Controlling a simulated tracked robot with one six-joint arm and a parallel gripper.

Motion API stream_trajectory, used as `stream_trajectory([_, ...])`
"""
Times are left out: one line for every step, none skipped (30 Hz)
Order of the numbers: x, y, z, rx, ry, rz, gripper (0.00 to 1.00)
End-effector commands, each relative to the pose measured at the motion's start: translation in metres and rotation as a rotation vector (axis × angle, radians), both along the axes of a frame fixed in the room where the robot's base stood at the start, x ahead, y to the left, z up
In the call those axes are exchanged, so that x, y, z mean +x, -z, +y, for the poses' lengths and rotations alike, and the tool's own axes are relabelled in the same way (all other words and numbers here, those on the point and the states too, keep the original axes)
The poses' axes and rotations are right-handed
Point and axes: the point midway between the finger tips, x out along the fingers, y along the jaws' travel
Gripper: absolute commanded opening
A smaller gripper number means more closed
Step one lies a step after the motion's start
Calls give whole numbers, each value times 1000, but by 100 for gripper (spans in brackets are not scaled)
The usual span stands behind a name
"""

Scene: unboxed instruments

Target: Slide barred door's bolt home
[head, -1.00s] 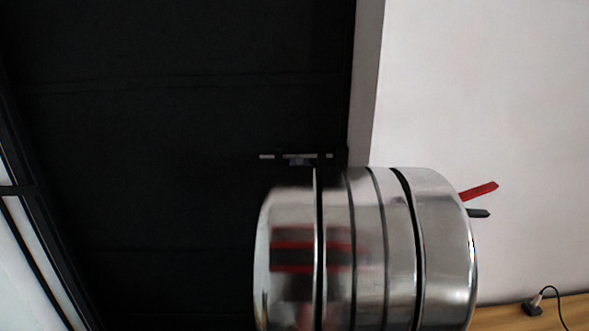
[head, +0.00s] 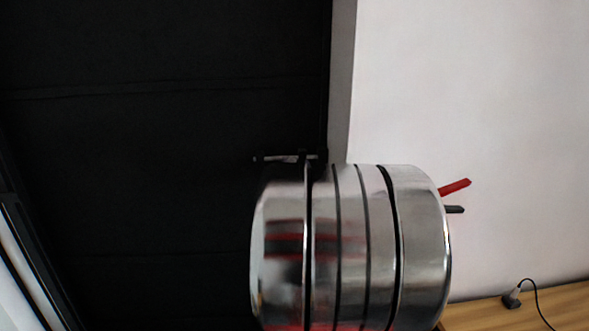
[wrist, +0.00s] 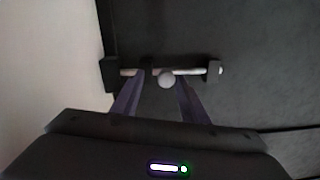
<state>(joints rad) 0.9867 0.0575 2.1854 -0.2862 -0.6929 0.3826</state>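The dark door (head: 160,150) fills the left of the head view. Its bolt (head: 272,158) is a thin, pale horizontal rod near the door's right edge, partly hidden by my arm. In the wrist view the rod (wrist: 190,72) runs sideways, with a round grey knob (wrist: 166,79) near its middle. A dark bracket (wrist: 214,71) is around its right part, and its left end meets a dark block (wrist: 109,75) by the door's edge. My gripper (wrist: 162,80) has two purple fingers spread apart, one on each side of the knob, with gaps visible. Any contact is unclear.
A pale wall (head: 470,90) stands right of the door, beyond a light frame strip (head: 341,80). A wooden surface (head: 540,308) with a black plug and cord (head: 512,299) lies at lower right. My shiny arm covers the lower middle of the head view.

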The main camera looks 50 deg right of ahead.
Motion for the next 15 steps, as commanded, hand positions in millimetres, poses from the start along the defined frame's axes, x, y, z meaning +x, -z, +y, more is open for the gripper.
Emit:
stream_trajectory([1,0,1,0,-1,0,40])
stream_trajectory([1,0,1,-1,-2,1,40])
stream_trajectory([0,0,1,-1,-2,1,40])
stream_trajectory([0,0,2,-1,-2,1,40])
stream_trajectory([0,0,3,-1,-3,0,40])
stream_trajectory([-1,0,4,-1,-4,0,40])
stream_trajectory([-2,-1,5,-1,-4,0,40])
stream_trajectory([-3,-1,7,-1,-4,0,40])
stream_trajectory([-5,-1,9,-1,-4,0,40])
stream_trajectory([-7,0,11,-1,-4,0,40])
stream_trajectory([-9,0,13,0,-4,1,40])
stream_trajectory([-12,-1,16,-2,-4,1,40])
stream_trajectory([-15,-1,19,-2,-4,1,40])
stream_trajectory([-17,0,22,-1,-4,2,40])
stream_trajectory([-21,0,25,-2,-4,1,40])
